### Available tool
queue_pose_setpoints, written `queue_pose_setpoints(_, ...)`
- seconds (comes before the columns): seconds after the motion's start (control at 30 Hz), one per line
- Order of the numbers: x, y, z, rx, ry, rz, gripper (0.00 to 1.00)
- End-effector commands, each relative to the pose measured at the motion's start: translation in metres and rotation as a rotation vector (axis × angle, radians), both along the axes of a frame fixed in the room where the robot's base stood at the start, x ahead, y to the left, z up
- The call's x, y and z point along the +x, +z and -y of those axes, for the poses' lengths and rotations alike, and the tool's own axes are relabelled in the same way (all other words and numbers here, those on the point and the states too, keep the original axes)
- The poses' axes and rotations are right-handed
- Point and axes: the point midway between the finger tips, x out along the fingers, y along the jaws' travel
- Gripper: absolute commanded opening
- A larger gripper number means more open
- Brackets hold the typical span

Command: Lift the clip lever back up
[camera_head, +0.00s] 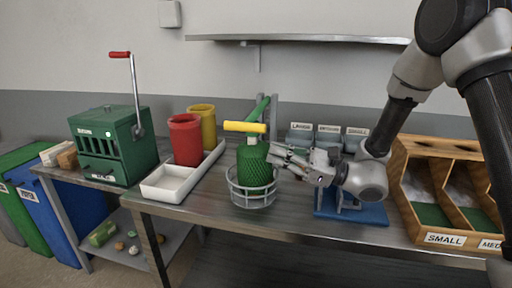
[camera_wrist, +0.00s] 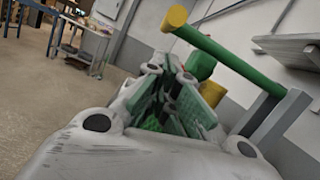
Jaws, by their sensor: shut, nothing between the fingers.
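The clip lever is a green bar (camera_head: 260,108) with a yellow crossbar handle (camera_head: 245,127). It runs from a grey upright post (camera_head: 273,110) toward the front, its handle low over a green mesh bag (camera_head: 254,165). In the wrist view the bar (camera_wrist: 232,62) and yellow handle (camera_wrist: 172,18) cross the upper right, above my fingers. My gripper (camera_head: 274,155) is shut and empty, pointing left beside the top of the mesh bag, just below and right of the handle. It also shows in the wrist view (camera_wrist: 182,80). I see no clear contact with the lever.
A wire basket (camera_head: 250,203) surrounds the mesh bag. A white tray (camera_head: 170,190) with a red cup (camera_head: 185,139) and yellow cup (camera_head: 203,113) stands left. A green cranked box (camera_head: 112,150) is farther left. A blue-based device (camera_head: 370,214) and wooden bins (camera_head: 410,205) stand right.

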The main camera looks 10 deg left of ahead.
Motion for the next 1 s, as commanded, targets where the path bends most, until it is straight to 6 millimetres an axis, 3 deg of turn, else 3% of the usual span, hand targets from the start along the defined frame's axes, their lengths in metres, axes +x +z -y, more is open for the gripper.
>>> queue_pose_setpoints(0.5,0.002,0.02,-0.08,0.0,0.003,0.002,0.0)
queue_pose_setpoints(0.7,0.002,0.023,-0.091,0.001,0.001,0.0,0.0)
queue_pose_setpoints(1.0,0.002,0.023,-0.091,0.0,0.001,0.0,0.0)
